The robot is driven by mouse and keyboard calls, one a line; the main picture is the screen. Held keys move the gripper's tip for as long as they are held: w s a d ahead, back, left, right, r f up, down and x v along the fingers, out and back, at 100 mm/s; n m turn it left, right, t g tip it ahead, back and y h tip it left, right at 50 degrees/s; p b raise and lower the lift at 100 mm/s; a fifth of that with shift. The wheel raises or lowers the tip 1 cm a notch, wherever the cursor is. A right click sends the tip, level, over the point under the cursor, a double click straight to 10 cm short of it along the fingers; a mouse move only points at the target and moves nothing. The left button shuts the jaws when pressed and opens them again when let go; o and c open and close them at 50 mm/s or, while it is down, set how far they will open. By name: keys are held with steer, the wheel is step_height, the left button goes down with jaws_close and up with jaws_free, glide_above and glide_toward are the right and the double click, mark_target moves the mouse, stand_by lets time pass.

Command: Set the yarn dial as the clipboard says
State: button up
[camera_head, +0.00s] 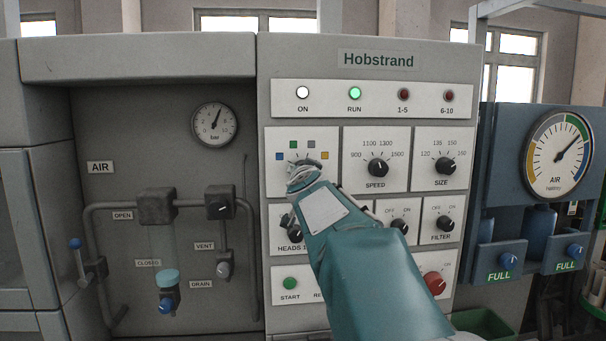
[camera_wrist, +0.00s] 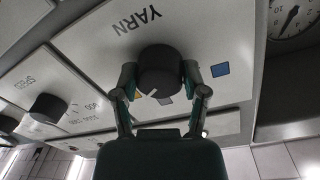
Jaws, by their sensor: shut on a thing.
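The black yarn dial (camera_wrist: 160,68) sits under the upside-down YARN label in the wrist view. My gripper (camera_wrist: 162,78) has one finger on each side of the dial and is shut on it. The dial's white pointer line shows between the yellow mark (camera_wrist: 138,93) and a grey mark (camera_wrist: 166,100); I cannot tell exactly which it meets. The blue mark (camera_wrist: 220,69) is clear of the fingers. In the head view, my gripper (camera_head: 302,176) mostly hides the dial, below the blue, green, grey and yellow marks. No clipboard shows in either view.
The speed dial (camera_head: 377,168) and size dial (camera_head: 445,166) stand to the right. My arm partly covers the lower switches, including heads (camera_head: 289,221). The red knob (camera_head: 434,283) is beside my arm. The green RUN lamp (camera_head: 354,93) is lit.

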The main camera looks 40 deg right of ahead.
steer(key=o, duration=1.1)
steer(key=shift+o, duration=0.2)
steer(key=v, duration=1.2)
steer(key=shift+w+a, duration=0.1)
steer(key=shift+w, duration=0.05)
